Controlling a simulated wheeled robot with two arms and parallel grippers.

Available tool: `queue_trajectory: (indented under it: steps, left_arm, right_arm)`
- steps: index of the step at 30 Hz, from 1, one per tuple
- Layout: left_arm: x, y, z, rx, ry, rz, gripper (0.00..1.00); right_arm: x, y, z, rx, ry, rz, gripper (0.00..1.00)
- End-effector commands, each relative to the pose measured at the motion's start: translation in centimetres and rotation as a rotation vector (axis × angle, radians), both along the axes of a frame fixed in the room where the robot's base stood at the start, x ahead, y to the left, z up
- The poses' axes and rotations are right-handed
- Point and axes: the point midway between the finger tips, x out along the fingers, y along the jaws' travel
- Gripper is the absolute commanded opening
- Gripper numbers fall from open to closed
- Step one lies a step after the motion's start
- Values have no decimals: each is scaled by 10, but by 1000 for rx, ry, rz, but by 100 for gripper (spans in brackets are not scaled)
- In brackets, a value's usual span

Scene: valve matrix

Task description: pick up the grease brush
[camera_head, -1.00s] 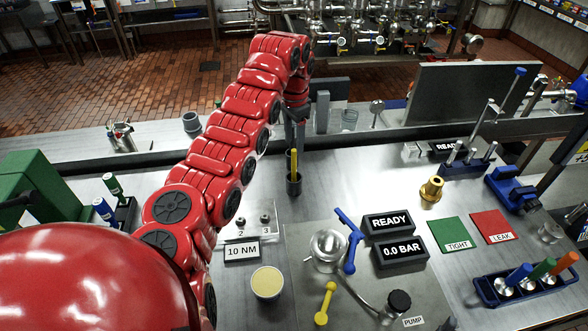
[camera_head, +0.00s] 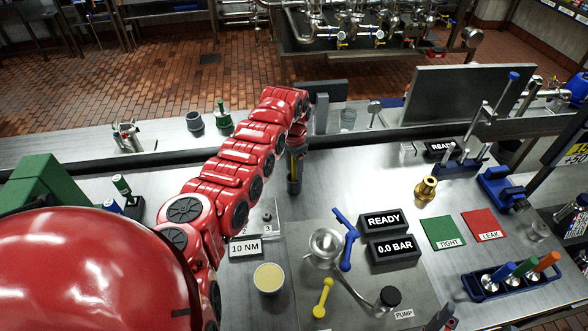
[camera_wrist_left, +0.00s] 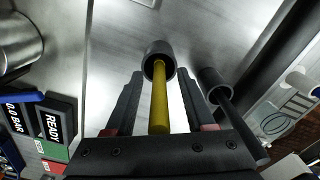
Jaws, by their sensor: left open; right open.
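The grease brush, seen as a yellow handle (camera_wrist_left: 160,100) in the left wrist view, stands in a dark round cup (camera_wrist_left: 158,58). My left gripper (camera_wrist_left: 160,108) is open, with one finger on each side of the handle. I see a gap at both sides. In the head view this gripper (camera_head: 296,150) is over the cup, its fingers mostly hidden.
In the head view, the 10 NM sign (camera_head: 245,248), a tub of pale grease (camera_head: 269,279) and a blue-handled valve (camera_head: 345,240) stand nearer. A raised grey panel (camera_head: 470,95) stands right.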

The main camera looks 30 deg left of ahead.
Motion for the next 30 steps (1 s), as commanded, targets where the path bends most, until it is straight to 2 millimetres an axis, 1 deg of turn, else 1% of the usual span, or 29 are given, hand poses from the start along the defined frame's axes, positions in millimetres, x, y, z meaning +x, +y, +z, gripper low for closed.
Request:
queue_trajectory:
  steps: [5, 6, 8, 12, 15, 30]
  left_arm:
    - [0, 0, -1, 0, 0, 0, 55]
    - [0, 0, -1, 0, 0, 0, 51]
    - [0, 0, -1, 0, 0, 0, 40]
    - [0, 0, -1, 0, 1, 0, 15]
    - [0, 0, -1, 0, 1, 0, 0]
    - [0, 0, 1, 0, 1, 0, 0]
  right_arm:
    - [0, 0, -1, 0, 0, 0, 100]
    - [0, 0, -1, 0, 0, 0, 100]
    - [0, 0, -1, 0, 0, 0, 100]
    - [0, 0, -1, 0, 0, 0, 100]
    - [0, 0, -1, 0, 0, 0, 100]
    - [0, 0, -3, 0, 0, 0, 100]
